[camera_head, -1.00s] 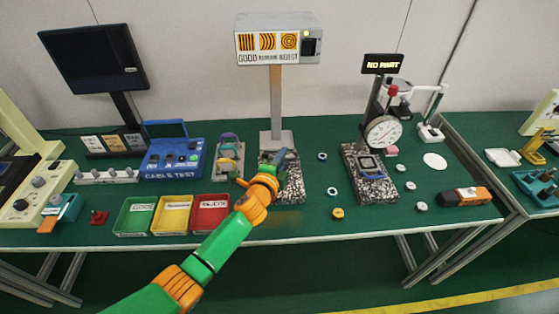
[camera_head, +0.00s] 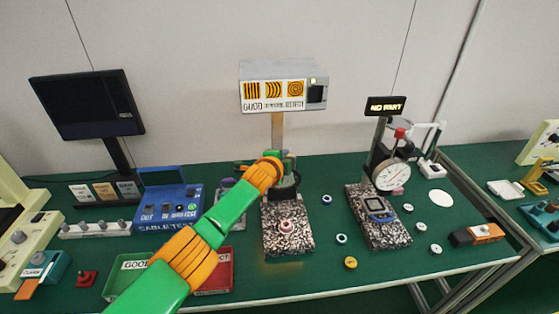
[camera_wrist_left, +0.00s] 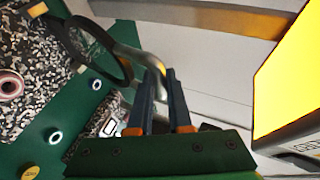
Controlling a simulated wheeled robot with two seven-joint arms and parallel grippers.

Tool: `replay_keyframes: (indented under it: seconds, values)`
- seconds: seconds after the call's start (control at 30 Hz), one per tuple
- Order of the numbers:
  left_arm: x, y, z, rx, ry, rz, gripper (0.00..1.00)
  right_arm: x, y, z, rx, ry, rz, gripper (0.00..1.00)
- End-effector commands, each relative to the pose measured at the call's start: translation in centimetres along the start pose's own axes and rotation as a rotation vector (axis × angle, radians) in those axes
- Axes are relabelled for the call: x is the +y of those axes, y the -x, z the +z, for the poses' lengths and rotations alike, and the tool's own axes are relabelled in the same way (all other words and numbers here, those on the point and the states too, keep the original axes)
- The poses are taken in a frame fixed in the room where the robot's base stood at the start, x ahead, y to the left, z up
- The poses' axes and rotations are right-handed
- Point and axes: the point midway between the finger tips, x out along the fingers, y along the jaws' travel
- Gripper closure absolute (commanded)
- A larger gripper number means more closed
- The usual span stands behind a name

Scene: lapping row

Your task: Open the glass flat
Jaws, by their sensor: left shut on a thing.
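The glass flat (camera_wrist_left: 98,50) shows in the left wrist view as a dark hoop with a curved grey handle (camera_wrist_left: 150,58). My left gripper (camera_wrist_left: 158,78) is shut on that handle. In the head view the flat's dark ring (camera_head: 290,188) stands tilted up above the far part of a speckled granite block (camera_head: 288,242), partly hidden by my orange and green left arm. My left gripper (camera_head: 280,156) is by the post there, its fingers mostly hidden. A pink ring part (camera_head: 286,226) lies uncovered on the block. My right gripper is not in view.
A post with a grey display box (camera_head: 284,85) rises behind the block. A dial gauge stand (camera_head: 391,172) on another granite block is to the right. Small rings and a yellow piece (camera_head: 350,262) lie between. Coloured bins (camera_head: 215,275) are under my arm.

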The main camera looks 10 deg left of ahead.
Motion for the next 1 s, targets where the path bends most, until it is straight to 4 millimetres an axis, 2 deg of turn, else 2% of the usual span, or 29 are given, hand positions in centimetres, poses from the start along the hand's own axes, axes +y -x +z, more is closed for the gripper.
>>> replay_keyframes:
  seconds: [0.73,0.77,0.8,1.0]
  values:
    - [0.05,-0.17,-0.51,-0.001,0.021,0.045,1.00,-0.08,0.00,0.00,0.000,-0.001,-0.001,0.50]
    - [0.05,-0.17,-0.50,-0.001,0.021,0.045,0.75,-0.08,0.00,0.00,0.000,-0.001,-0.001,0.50]
    - [0.05,-0.17,-0.51,-0.001,0.021,0.045,0.70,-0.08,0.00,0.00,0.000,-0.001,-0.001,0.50]
    - [0.02,-0.16,-0.52,0.000,0.019,0.044,0.70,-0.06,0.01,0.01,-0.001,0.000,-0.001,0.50]
